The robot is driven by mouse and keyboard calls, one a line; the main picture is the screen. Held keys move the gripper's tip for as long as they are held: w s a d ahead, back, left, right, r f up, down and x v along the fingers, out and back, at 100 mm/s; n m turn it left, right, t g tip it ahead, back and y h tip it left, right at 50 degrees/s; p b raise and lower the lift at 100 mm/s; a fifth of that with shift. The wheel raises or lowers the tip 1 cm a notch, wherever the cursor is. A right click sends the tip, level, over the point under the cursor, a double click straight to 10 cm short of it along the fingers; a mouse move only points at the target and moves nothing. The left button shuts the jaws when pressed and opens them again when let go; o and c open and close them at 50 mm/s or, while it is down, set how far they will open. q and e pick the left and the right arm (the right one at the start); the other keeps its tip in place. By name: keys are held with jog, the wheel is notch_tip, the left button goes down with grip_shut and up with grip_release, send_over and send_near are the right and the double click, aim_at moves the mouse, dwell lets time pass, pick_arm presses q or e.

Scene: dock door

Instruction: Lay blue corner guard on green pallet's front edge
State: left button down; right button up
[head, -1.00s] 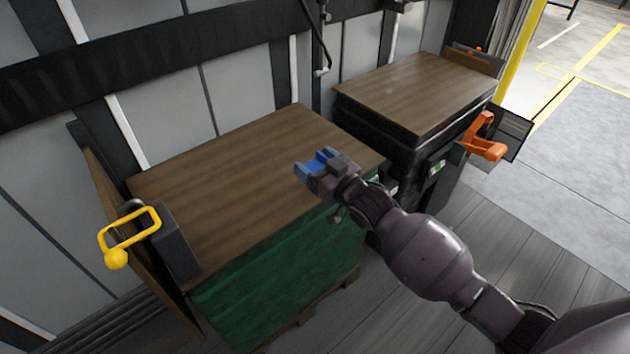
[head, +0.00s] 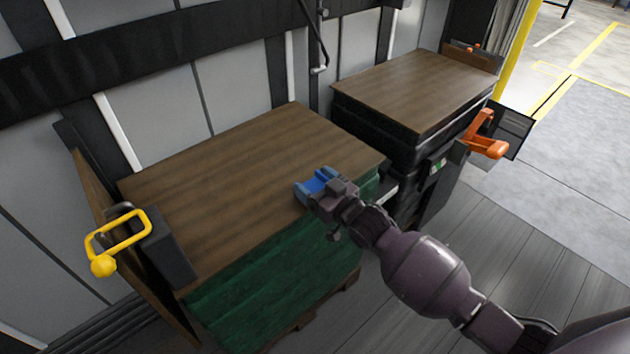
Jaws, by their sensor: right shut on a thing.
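The green pallet (head: 270,285) is a green-wrapped load with a brown wooden top (head: 230,175). My right gripper (head: 318,190) is shut on the blue corner guard (head: 320,180), at the right part of the pallet's front top edge. The gripper hides part of the guard. I cannot tell whether the guard touches the edge or hangs just above it. My left gripper is not in view.
A yellow handle (head: 120,240) on a dark block stands at the pallet's left end, by a brown board. A black-wrapped pallet (head: 380,130) with a wooden top stands behind right, with an orange handle (head: 486,138) near it. Grey floor (head: 500,230) lies open at right.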

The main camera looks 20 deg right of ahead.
jog(key=shift+f, duration=0.2)
jog(key=o, duration=0.9)
jog(key=shift+o, duration=0.2)
jog(key=shift+r, duration=0.25)
jog(key=shift+s+d+r+p, duration=0.2)
jog(key=shift+s+r, duration=0.05)
jog(key=shift+s, duration=0.3)
jog(key=shift+s+d+r+p, duration=0.2)
jog(key=shift+s+r, duration=0.05)
jog(key=shift+s, duration=0.3)
jog(key=s+d+f+m+g+h, duration=0.1)
jog(key=s+d+f+g+h, duration=0.1)
jog(key=s, duration=1)
jog(key=s+d+f+g+h+p, duration=0.1)
jog(key=s+f, duration=0.4)
jog(key=s, duration=0.7)
jog(key=s+d+f+m+g+h, duration=0.1)
jog(key=s+d+f+g+h, duration=0.2)
jog(key=s, duration=0.9)
jog(key=shift+f+m+g, duration=0.3)
jog(key=shift+f+g, duration=0.2)
jog(key=shift+f, duration=0.05)
